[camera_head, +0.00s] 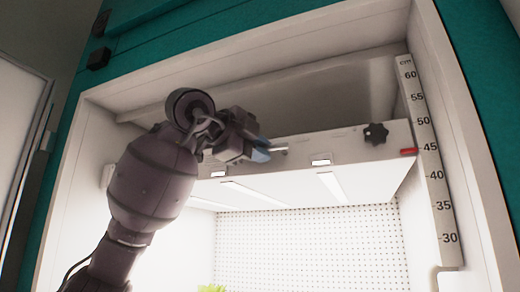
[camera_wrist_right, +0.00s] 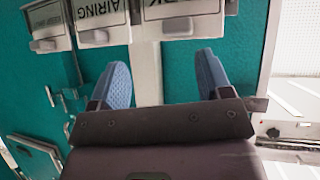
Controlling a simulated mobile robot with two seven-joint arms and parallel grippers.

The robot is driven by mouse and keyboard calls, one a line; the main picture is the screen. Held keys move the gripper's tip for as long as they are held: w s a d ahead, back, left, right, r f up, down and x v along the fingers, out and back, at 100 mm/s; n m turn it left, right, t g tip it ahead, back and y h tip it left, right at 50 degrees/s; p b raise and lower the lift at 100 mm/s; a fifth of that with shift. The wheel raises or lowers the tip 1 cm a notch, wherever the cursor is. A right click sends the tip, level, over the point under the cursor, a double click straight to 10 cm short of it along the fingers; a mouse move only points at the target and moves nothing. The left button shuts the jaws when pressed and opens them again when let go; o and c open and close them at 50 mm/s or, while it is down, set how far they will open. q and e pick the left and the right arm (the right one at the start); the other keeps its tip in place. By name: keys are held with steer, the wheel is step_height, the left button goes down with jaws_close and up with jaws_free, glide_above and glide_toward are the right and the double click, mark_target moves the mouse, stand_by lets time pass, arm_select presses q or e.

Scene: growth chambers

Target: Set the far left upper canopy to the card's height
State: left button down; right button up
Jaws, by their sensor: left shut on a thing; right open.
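The white canopy (camera_head: 310,183) spans the chamber, with lit strips underneath. Its red pointer (camera_head: 408,151) sits about level with the 45 mark on the cm scale (camera_head: 430,160). A black knob (camera_head: 376,133) is on the right of the canopy's front. My left gripper (camera_head: 264,151) is at the canopy's front, left of the knob, shut on a small pale handle (camera_head: 279,149); its fingers hide most of that handle. My right gripper (camera_wrist_right: 168,80) is open and empty in the right wrist view. The height card is not in view.
A plant top (camera_head: 212,288) shows low in the chamber, before the perforated back wall (camera_head: 310,245). The chamber's side frame (camera_head: 455,110) stands right of the scale. In the right wrist view, labelled white holders (camera_wrist_right: 182,18) on a teal panel lie beyond the fingers.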

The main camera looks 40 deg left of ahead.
arm_select(q)
steer(key=c, duration=1.2)
jaws_free()
steer(key=shift+o, duration=0.2)
steer(key=shift+s, duration=0.1)
steer(key=v, duration=1)
steer(key=shift+s, duration=0.35)
steer(key=shift+r, duration=0.15)
